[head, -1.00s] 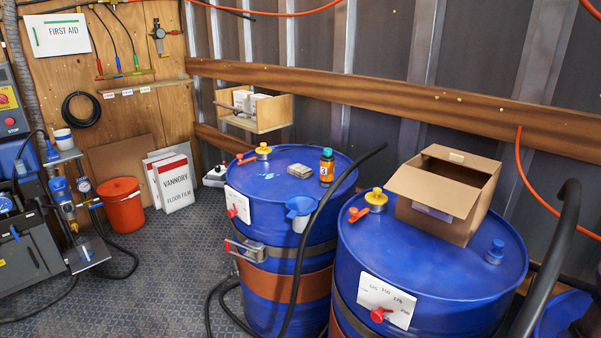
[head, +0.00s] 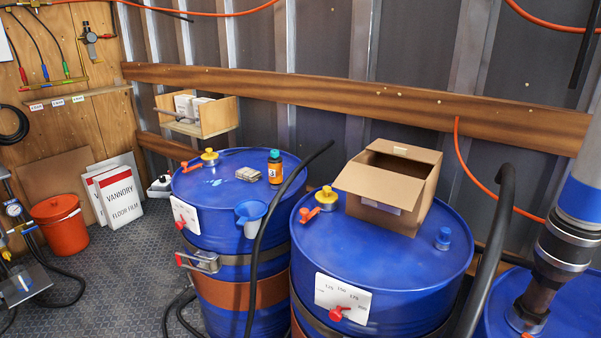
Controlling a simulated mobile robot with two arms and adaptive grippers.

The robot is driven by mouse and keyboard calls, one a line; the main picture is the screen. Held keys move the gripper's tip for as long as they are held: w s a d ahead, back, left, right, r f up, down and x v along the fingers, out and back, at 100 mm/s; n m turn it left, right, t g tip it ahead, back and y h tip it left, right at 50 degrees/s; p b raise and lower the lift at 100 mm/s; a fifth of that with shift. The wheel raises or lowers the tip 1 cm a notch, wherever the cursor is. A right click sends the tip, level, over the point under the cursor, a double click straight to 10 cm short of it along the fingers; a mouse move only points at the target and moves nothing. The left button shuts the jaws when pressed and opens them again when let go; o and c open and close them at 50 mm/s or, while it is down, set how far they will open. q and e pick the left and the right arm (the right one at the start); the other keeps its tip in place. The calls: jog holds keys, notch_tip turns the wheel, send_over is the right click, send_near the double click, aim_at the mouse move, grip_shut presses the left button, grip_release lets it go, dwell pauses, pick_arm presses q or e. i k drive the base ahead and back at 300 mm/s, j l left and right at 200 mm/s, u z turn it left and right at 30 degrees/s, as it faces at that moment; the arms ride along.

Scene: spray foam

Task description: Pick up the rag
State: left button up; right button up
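A small folded grey-beige cloth, which looks like the rag (head: 249,174), lies flat on top of the left blue drum (head: 232,193), toward its far side. An orange bottle with a teal cap (head: 275,168) stands just right of it. The rag looks uncovered, with nothing on it. Neither of my grippers shows in the head view.
A yellow cap (head: 209,156), a blue funnel cup (head: 250,215) and a black hose (head: 272,215) are around the left drum. An open cardboard box (head: 390,187) stands on the middle drum (head: 385,260). A pump-like metal tube (head: 562,245) rises at right. The patterned floor (head: 120,270) at left is partly clear.

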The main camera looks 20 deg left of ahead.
aim_at(247, 174)
jog(key=i+j+z, duration=0.1)
jog(key=j+z, duration=0.6)
jog(key=j, duration=0.2)
jog(key=j+z, duration=0.35)
jog(key=j, duration=0.8)
jog(key=j+z, duration=0.15)
jog(key=j, duration=0.45)
jog(key=k+j, duration=0.1)
jog(key=j, duration=0.55)
jog(key=j+z, duration=0.1)
jog(key=j, duration=0.5)
jog(key=k+j+z, duration=0.1)
jog(key=j, duration=0.5)
